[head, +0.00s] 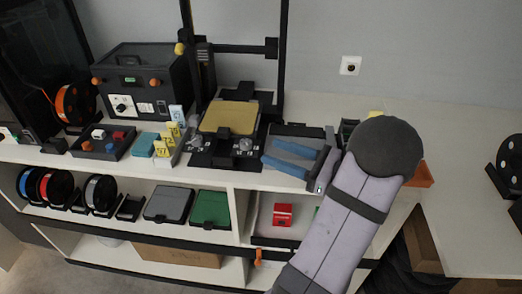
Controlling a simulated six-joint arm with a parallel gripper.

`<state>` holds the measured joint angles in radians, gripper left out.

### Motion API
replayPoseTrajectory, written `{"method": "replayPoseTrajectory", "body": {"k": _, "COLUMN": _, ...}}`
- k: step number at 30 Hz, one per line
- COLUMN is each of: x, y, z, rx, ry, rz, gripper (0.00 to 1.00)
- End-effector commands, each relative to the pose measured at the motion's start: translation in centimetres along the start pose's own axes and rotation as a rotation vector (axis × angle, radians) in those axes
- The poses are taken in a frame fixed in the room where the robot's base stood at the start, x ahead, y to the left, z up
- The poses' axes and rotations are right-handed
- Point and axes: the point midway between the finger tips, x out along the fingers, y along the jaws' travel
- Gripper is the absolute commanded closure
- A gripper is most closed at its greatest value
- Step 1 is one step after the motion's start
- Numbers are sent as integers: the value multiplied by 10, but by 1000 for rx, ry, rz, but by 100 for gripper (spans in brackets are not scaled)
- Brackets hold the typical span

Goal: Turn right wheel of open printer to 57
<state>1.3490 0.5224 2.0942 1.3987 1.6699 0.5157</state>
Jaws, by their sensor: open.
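The open-frame printer (282,70) stands mid-counter, with a gold bed (230,118) on a black base. Two small silvery wheels sit at its front, the left wheel (195,142) and the right wheel (245,146). Their markings are too small to read. My gripper (269,150) has two blue fingers pointing left, spread apart and empty. Its fingertips are just right of the right wheel in the picture. I cannot tell whether they touch it or how high they are above the counter.
Yellow number tags (163,149) and a teal block (145,145) stand left of the printer. A dark enclosed machine (145,85) is behind them. A black tray (101,150) holds small coloured pieces. The counter at right (450,130) is mostly clear. Spools and boxes fill the shelf below.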

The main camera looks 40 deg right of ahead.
Motion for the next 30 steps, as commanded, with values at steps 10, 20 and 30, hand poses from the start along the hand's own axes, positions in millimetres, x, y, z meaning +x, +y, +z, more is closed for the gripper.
{"method": "replayPoseTrajectory", "body": {"k": 10, "x": 11, "y": 1, "z": 1, "rx": 2, "ry": 1, "rz": 8, "gripper": 55}}
{"method": "replayPoseTrajectory", "body": {"k": 20, "x": 53, "y": 2, "z": 1, "rx": 2, "ry": 1, "rz": 9, "gripper": 55}}
{"method": "replayPoseTrajectory", "body": {"k": 30, "x": 71, "y": 1, "z": 0, "rx": 1, "ry": 1, "rz": 5, "gripper": 55}}
